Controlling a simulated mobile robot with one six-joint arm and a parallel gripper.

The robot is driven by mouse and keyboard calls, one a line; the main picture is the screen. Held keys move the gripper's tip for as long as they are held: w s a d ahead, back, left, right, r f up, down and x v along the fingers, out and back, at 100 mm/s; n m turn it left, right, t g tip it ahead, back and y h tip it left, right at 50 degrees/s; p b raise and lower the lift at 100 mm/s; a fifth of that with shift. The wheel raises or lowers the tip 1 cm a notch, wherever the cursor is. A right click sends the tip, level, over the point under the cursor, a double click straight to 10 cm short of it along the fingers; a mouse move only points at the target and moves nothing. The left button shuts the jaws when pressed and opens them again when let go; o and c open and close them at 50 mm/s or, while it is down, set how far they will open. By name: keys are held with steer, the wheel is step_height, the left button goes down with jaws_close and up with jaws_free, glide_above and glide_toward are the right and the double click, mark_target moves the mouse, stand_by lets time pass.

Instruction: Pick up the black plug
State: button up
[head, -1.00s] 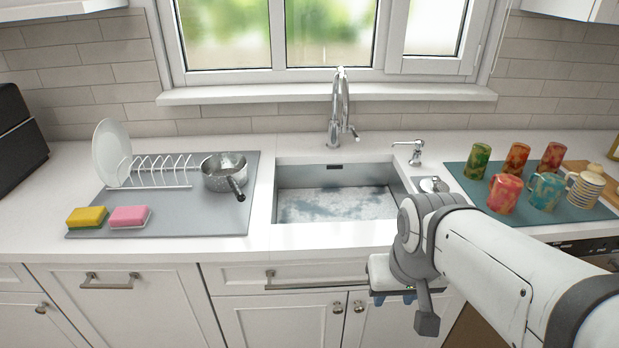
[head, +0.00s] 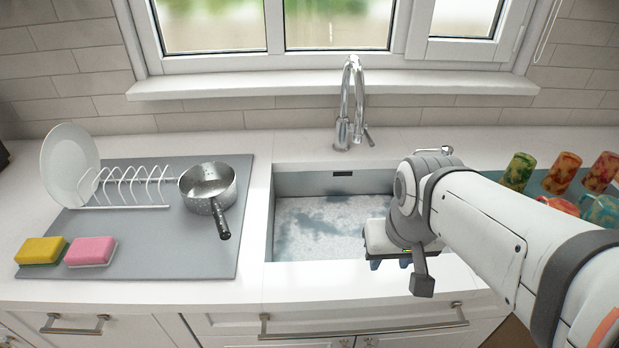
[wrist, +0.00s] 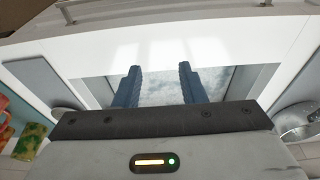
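I cannot make out a black plug in either view. The sink (head: 283,232) is a steel basin in the middle of the counter, with a grey and white patchy floor; my arm hides its right part. My gripper (head: 390,264) hangs over the front right of the sink in the head view, pointing down. In the wrist view my gripper (wrist: 158,70) shows two blue fingers wide apart with nothing between them. The sink floor (wrist: 160,88) lies behind and below the fingers there.
A tall faucet (head: 350,110) stands behind the sink. A grey mat (head: 150,255) at left holds a white plate (head: 68,160), a rack, a metal pot (head: 207,183) and two sponges. Several coloured cups (head: 562,172) stand at right, partly behind my arm.

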steer(key=shift+o, duration=0.7)
steer(key=shift+w+f, duration=0.1)
steer(key=shift+w, duration=0.05)
steer(key=shift+o, duration=0.3)
steer(key=w+a+f+b, duration=0.2)
steer(key=w, duration=0.4)
steer(key=w+a+f+g+b, duration=0.1)
steer(key=w+a+f+b, duration=0.1)
steer(key=w, duration=0.4)
steer(key=shift+w+a+f+b, duration=0.15)
steer(key=shift+a+f+b, duration=0.1)
steer(key=shift+f+b, duration=0.25)
steer(key=g+b, duration=0.2)
steer(key=b, duration=0.2)
glide_toward(313, 241)
steer(key=shift+s+d+f, duration=0.25)
steer(key=shift+d, duration=0.05)
steer(key=shift+w+a+f, duration=0.15)
steer(key=shift+f, duration=0.2)
steer(key=f, duration=0.7)
steer(key=shift+a+f, duration=0.2)
steer(key=shift+c, duration=0.5)
jaws_close()
